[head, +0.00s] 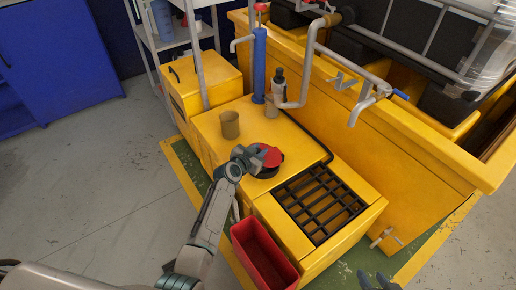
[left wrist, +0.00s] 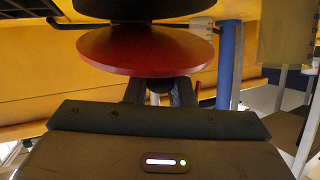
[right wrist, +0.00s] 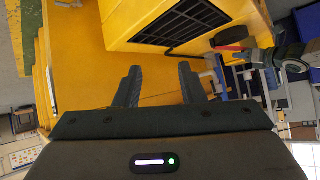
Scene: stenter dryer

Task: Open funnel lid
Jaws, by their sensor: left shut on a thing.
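The funnel lid (head: 272,156) is a round red disc on the yellow machine top. The black funnel (head: 267,173) sits right under it, mostly covered by the lid and my gripper. My left gripper (head: 257,157) comes in from the left and is shut on the lid's knob. In the left wrist view the red lid (left wrist: 148,52) fills the upper middle, with its dark knob (left wrist: 157,88) between the fingers. I cannot tell whether the lid touches the funnel. My right gripper (head: 378,283) is at the bottom edge of the head view; its fingers (right wrist: 160,88) are apart and empty.
A black grate (head: 320,203) lies right of the lid. A brown cup (head: 230,124), a bottle (head: 278,84) and a blue cylinder (head: 259,65) stand behind it. A red bin (head: 263,254) hangs in front. Grey pipes rise at the back. The left floor is clear.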

